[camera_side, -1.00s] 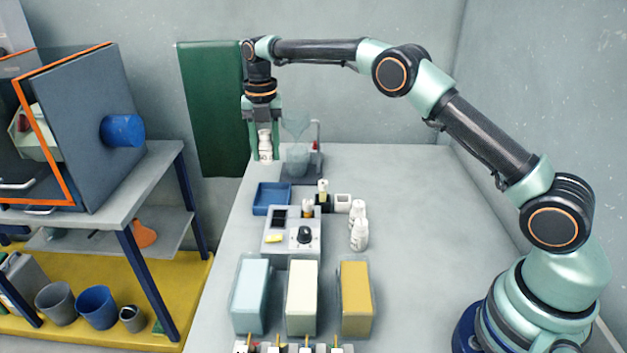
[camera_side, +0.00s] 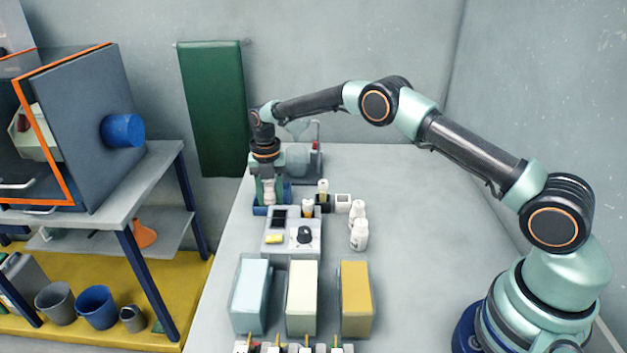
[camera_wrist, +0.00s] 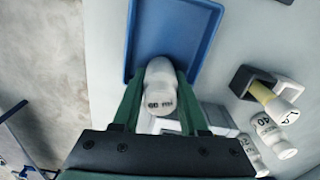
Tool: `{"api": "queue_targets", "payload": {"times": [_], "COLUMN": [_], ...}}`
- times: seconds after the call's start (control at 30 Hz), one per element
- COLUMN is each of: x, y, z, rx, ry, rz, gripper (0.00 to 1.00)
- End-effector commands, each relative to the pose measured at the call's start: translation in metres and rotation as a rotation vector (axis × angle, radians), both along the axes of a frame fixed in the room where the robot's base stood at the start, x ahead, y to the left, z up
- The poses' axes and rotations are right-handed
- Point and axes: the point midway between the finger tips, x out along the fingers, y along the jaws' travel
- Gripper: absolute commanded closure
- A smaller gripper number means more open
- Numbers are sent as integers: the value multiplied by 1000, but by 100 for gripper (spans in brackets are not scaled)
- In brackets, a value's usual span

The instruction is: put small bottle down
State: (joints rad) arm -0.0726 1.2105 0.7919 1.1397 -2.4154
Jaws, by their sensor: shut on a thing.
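The small white bottle (camera_side: 269,191) is between the fingers of my gripper (camera_side: 269,190), which is shut on it. In the wrist view the blue tray (camera_wrist: 133,40) lies beyond and below the bottle. I cannot tell whether the bottle touches the tray floor.
A grey control box (camera_side: 292,240) stands just in front of the tray. Two white bottles (camera_side: 359,234) stand to the right. Blue, cream and yellow tanks (camera_side: 356,295) are nearer the camera. A stand with a clear vessel (camera_side: 298,160) is behind. The table's right side is clear.

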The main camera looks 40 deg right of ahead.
Motion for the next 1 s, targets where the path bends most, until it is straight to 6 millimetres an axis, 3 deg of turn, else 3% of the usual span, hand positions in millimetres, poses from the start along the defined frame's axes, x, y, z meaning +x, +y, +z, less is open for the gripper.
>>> {"api": "queue_targets", "payload": {"times": [0.3, 0.33, 0.73, 1.0], "x": [0, 0, 0, 1], "y": [0, 0, 0, 0], "z": [-3, -3, 3, 47], "rx": [0, 0, 0, 1], "ry": [0, 0, -1, -4], "rz": [0, 0, 0, 0], "gripper": [100, 46, 45, 45]}}
